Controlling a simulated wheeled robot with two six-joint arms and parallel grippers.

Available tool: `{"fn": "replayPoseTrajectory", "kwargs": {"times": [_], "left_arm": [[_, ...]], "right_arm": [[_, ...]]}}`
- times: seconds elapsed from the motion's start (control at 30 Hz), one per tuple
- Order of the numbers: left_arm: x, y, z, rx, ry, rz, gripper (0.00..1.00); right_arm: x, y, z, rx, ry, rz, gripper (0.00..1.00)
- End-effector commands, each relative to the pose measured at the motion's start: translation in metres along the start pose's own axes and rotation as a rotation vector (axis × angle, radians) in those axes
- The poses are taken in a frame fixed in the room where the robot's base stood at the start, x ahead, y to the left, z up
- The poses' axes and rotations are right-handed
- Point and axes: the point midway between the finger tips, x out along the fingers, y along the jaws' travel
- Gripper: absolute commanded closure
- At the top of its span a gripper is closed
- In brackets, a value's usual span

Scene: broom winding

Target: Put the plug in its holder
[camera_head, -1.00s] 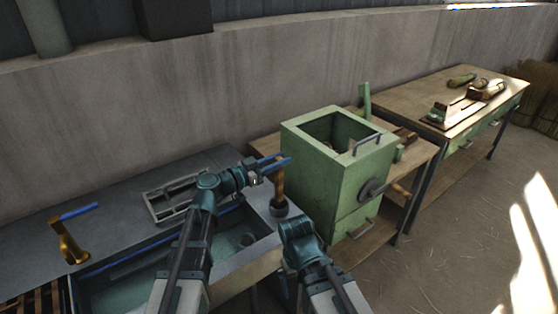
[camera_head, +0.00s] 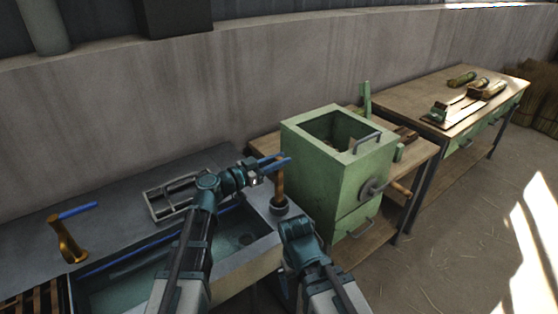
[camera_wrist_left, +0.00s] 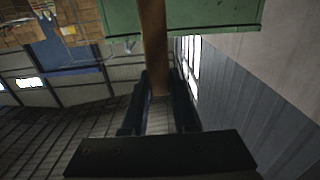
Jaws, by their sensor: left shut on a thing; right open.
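The plug (camera_head: 279,207) is a dark round stopper on an upright wooden handle (camera_head: 280,184). It is at the right end of the sink, by the green box. My left gripper (camera_head: 272,164) is shut on the upper part of the handle. The handle also shows between the fingers in the left wrist view (camera_wrist_left: 153,45), where the stopper is out of sight. I cannot tell whether the stopper touches the surface below. My right gripper (camera_head: 296,230) is open, just below and right of the plug; its fingers are hard to see. I cannot identify the plug's holder.
The green box (camera_head: 322,170) with a crank stands close right. A workbench (camera_head: 400,97) is farther right.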

Motion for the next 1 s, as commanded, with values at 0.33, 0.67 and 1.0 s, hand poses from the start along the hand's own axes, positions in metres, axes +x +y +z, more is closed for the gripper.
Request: {"fn": "replayPoseTrajectory", "kwargs": {"times": [0.33,0.67,1.0], "left_arm": [[0.0,0.0,0.006,0.0,0.001,0.0,0.69],[0.0,0.0,0.006,0.0,0.0,0.0,0.6],[-0.024,0.0,0.006,0.0,0.0,-0.002,0.6]], "right_arm": [[0.006,-0.001,0.0,0.0,0.0,0.0,0.01],[0.006,-0.001,0.0,0.0,0.0,0.0,0.01],[0.006,-0.001,0.0,0.0,0.0,0.0,0.01]]}}
